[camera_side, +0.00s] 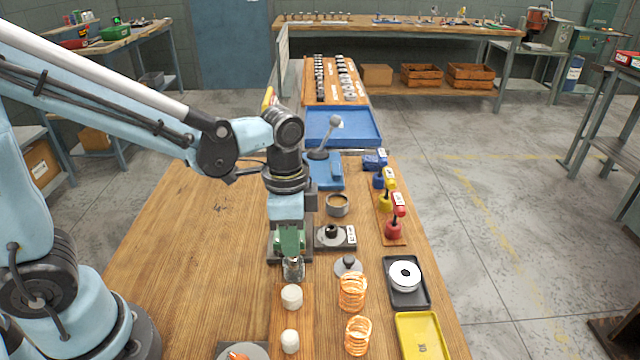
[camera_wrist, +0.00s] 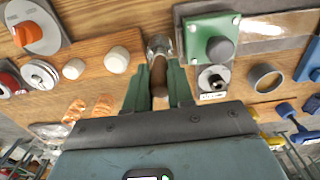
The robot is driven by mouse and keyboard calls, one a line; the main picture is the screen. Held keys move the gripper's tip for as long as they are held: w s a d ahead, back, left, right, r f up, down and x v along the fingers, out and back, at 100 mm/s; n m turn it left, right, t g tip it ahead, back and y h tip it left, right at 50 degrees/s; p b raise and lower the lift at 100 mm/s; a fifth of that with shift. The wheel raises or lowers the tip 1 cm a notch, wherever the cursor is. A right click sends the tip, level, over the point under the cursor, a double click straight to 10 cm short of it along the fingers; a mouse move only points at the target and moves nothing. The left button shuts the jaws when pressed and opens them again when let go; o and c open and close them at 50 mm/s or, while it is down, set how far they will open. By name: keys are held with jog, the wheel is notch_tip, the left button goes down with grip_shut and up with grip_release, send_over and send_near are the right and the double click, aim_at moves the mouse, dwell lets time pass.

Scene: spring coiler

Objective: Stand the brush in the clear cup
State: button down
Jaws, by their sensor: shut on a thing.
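My gripper (camera_side: 290,246) points down with its green fingers over the clear cup (camera_side: 293,271). In the wrist view, the fingers (camera_wrist: 158,76) are shut on the brown handle of the brush (camera_wrist: 158,72). The clear cup (camera_wrist: 159,46) shows just beyond the fingertips, and the lower end of the brush lines up with its mouth. I cannot tell how far the brush reaches inside the cup. In the side view the fingers hide most of the brush.
Two white knobs (camera_side: 291,296) stand in front of the cup, with copper springs (camera_side: 352,292) to the right. A grey ring (camera_side: 337,204) and a disc with a dark knob (camera_side: 348,265) are close on the right. The table's left side (camera_side: 185,240) is clear.

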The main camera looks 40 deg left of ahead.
jog(key=shift+f, duration=0.8)
dwell(0.6)
jog(key=c, duration=0.6)
grip_release()
jog(key=shift+r, duration=5.9)
